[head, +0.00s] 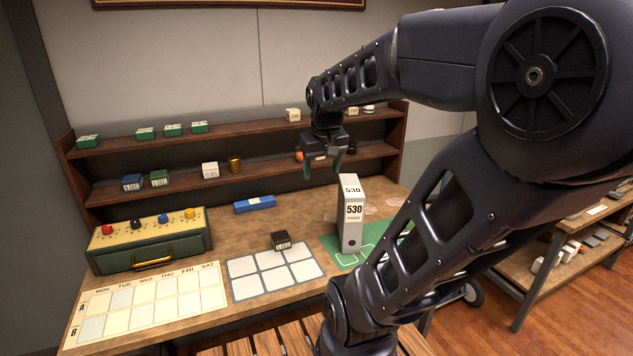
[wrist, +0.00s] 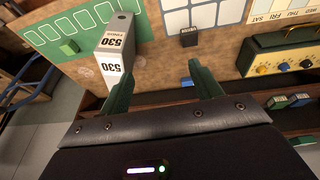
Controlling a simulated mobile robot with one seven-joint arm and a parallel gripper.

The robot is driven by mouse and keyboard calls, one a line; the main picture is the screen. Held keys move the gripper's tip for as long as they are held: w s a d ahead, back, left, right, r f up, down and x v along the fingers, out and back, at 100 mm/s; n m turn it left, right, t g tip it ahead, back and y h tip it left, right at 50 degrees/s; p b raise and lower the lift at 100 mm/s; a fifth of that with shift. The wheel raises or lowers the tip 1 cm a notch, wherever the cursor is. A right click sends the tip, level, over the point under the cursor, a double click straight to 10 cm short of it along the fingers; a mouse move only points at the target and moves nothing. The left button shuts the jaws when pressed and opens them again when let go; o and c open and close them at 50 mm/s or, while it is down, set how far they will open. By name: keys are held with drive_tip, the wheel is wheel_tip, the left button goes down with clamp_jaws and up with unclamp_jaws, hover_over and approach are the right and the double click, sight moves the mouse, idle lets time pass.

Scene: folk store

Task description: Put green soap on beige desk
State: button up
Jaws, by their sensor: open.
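Several small green boxes with pale labels, one of them here (head: 173,130), stand on the top shelf, and another green box (head: 159,179) is on the lower shelf. In the wrist view, a plain green block (wrist: 68,47) lies on the green mat beside the grey binder; I cannot tell which green item is the soap. The beige desk (head: 215,240) stands below the shelves. My gripper (head: 322,167) is open and empty, above the back of the desk near the shelves; its spread fingers also show in the wrist view (wrist: 158,72).
A tall grey binder marked 530 (head: 350,225) stands on the green mat (head: 385,240), just right of my gripper. A blue box (head: 255,204), dark box (head: 281,240), green case with knobs (head: 150,245) and calendar board (head: 150,305) occupy the desk.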

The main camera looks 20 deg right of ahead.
drive_tip(key=s+a+t, duration=0.1)
drive_tip(key=s+a, duration=0.2)
drive_tip(key=s, duration=0.2)
drive_tip(key=shift+s+a+f+y, duration=0.2)
drive_tip(key=shift+a+f+y, duration=0.2)
drive_tip(key=shift+f, duration=0.05)
idle(0.9)
